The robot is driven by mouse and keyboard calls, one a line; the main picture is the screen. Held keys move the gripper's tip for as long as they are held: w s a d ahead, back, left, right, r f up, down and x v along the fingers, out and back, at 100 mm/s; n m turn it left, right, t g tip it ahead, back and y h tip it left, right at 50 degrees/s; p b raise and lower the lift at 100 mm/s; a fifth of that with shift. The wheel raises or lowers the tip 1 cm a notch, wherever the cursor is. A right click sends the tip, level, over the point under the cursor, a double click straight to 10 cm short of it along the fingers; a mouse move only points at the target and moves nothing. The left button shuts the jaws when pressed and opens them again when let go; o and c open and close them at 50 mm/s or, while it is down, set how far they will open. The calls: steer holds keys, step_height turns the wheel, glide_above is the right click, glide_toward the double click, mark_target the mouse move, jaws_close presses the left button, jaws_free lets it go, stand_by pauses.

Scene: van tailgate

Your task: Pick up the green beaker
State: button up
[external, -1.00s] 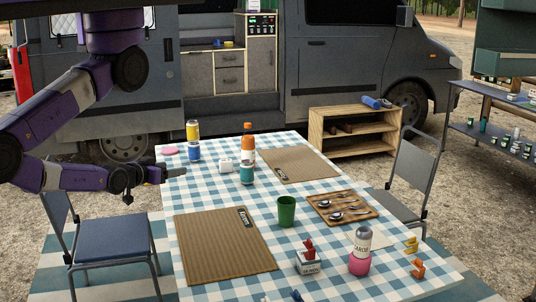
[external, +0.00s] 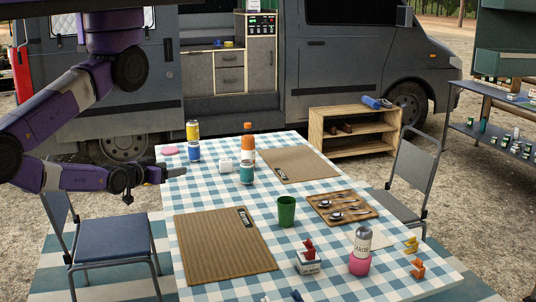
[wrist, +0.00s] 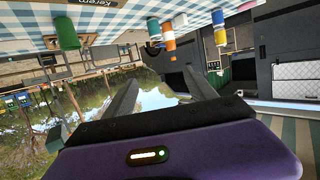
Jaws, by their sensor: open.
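The green beaker (external: 287,211) stands upright near the middle of the checked table (external: 194,190), between a woven placemat and a wooden cutlery tray. In the wrist view, which looks upside down, the beaker (wrist: 67,34) shows at the upper left. My gripper (external: 176,173) is at the table's left edge, well to the left of the beaker and apart from it. In the wrist view its two fingers (wrist: 155,95) are spread with nothing between them.
Several bottles and cans, including an orange bottle (external: 248,148) and a teal can (external: 246,172), stand at the back left. A near placemat (external: 225,240), a cutlery tray (external: 322,210), a pink-based bottle (external: 360,262) and a small red-topped box (external: 308,266) surround the beaker. Chairs flank the table.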

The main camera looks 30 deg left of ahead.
mark_target(287, 206)
steer(key=o, duration=0.3)
steer(key=w+d+f+m+h+b, duration=0.1)
steer(key=w+d+f+h, duration=0.15)
steer(key=w, duration=0.35)
steer(key=w+d+f+m+h+b, duration=0.1)
steer(key=w+d+f, duration=0.1)
steer(key=w+d, duration=0.35)
steer(key=w+d+f+m+h+b, duration=0.1)
steer(key=w+d+f+h, duration=0.1)
steer(key=w, duration=0.5)
steer(key=shift+w+d+f+m+g+h, duration=0.45)
steer(key=shift+d+f+m+g+h, duration=0.8)
steer(key=shift+d, duration=1.45)
steer(key=shift+w+d+f+m+g+h, duration=0.55)
steer(key=shift+d+f+m+g, duration=0.8)
steer(key=shift+d, duration=1.3)
steer(key=shift+w+d+f+m+g+h, duration=0.35)
steer(key=shift+d+f+m+g+h, duration=0.95)
steer(key=shift+d, duration=1.4)
steer(key=shift+t+y, duration=0.25)
steer(key=shift+t, duration=0.15)
steer(key=shift+w+d+f+p, duration=0.2)
steer(key=shift+w+d+f, duration=0.4)
steer(key=shift+d+f, duration=0.2)
steer(key=shift+w+d+f+p, duration=0.2)
steer(key=shift+w+d+f, duration=0.35)
steer(key=shift+d+f, duration=0.2)
steer(key=c, duration=1.4)
